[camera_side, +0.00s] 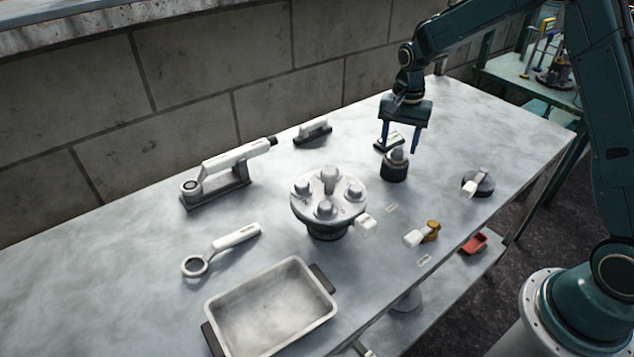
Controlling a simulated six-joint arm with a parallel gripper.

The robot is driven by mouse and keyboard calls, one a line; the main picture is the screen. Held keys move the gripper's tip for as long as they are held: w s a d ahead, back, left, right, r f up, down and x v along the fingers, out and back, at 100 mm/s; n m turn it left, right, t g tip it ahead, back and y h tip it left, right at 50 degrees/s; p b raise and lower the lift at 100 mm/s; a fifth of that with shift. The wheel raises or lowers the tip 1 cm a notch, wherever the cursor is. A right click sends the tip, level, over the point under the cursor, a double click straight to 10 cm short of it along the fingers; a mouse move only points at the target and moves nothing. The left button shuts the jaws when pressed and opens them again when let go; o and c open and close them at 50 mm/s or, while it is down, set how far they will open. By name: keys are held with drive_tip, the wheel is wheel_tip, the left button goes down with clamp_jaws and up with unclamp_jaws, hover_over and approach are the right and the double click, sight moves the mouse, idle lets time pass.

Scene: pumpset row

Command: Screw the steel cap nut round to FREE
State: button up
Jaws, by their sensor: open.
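The steel cap nut looks to be the grey knob-topped piece (398,157) on a round black base (394,173), upright on the bench right of centre. No FREE mark can be read on or around it from here. My gripper (400,149) points down with its two fingers apart and nothing between them that I can see held. Its fingertips appear just above or behind the nut, one to each side in the picture. I cannot tell whether they touch it or how far off they are.
A flanged steel piece with several studs (328,197) stands left of the nut. A dark round piece with a white lever (478,183) and a brass valve (431,231) are to the right. A tray (270,308), a ring wrench (222,249) and a white-handled tool (230,166) lie left.

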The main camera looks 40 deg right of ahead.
drive_tip(key=shift+f, duration=1)
drive_tip(key=c, duration=1.1)
